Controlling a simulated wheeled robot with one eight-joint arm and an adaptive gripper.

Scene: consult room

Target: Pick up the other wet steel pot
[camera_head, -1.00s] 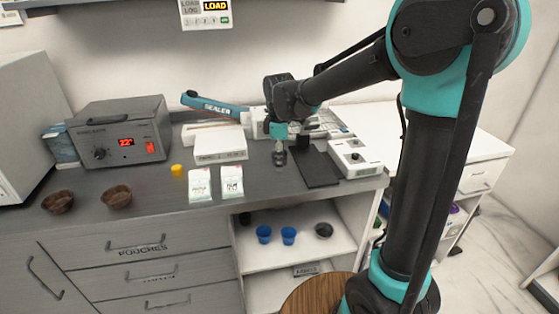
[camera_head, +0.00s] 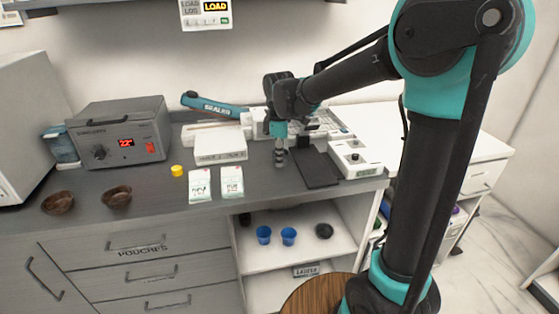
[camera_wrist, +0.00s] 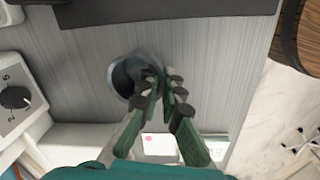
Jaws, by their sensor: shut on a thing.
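A round grey steel pot (camera_wrist: 116,76) with a dark inside stands on the grey counter in the wrist view. My gripper (camera_wrist: 160,80) is shut on its rim, with the fingers close together at the right side of the opening. In the head view my gripper (camera_head: 281,162) points down at the counter, just left of a black mat. The pot is too small and too covered by the fingers there to make out clearly. Whether its surface is wet cannot be told.
The black mat (camera_head: 317,167) and a white device (camera_head: 355,159) lie right of my gripper. A white box (camera_head: 220,144) and two pouches (camera_head: 232,181) lie left. Two brown bowls (camera_head: 117,196) sit farther left. Blue cups (camera_head: 288,236) and a dark pot (camera_head: 324,231) stand on the shelf below.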

